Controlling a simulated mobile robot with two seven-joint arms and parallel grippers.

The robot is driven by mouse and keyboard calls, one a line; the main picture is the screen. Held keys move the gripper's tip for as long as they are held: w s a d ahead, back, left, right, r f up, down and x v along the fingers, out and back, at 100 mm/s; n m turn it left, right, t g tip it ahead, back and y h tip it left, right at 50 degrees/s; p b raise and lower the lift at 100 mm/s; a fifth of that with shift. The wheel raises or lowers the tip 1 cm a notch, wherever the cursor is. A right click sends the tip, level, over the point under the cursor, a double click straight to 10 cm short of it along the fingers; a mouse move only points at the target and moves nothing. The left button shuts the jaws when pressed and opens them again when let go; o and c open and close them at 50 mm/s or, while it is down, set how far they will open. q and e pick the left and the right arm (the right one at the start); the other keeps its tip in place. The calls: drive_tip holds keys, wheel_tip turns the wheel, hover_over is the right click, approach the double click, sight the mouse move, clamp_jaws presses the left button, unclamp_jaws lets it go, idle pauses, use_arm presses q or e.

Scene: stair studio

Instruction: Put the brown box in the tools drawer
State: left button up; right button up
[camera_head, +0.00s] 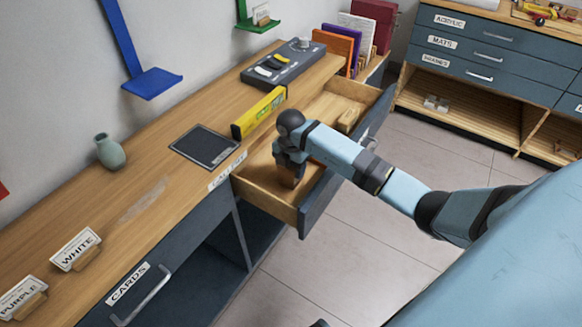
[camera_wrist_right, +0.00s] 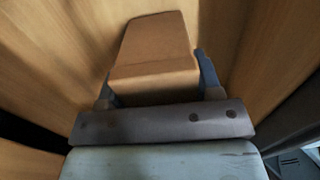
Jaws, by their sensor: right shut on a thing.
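The brown box (camera_wrist_right: 153,50) is between the fingers of my right gripper (camera_wrist_right: 158,88) in the right wrist view. The gripper is shut on it. In the head view my right gripper (camera_head: 290,168) reaches down into an open wooden drawer (camera_head: 262,193) under the counter. The box (camera_head: 287,180) shows just below the gripper, mostly hidden by it. Whether the box touches the drawer floor I cannot tell. The drawer's label is partly hidden. My left gripper is not in view.
A yellow level (camera_head: 259,112) and a dark tablet (camera_head: 204,147) lie on the counter beside the drawer. A closed drawer labelled CARDS (camera_head: 160,275) is nearer. Tiled floor is clear to the right.

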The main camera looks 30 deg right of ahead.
drive_tip(key=o, duration=1.1)
drive_tip(key=shift+f, duration=0.1)
drive_tip(key=shift+c, duration=0.2)
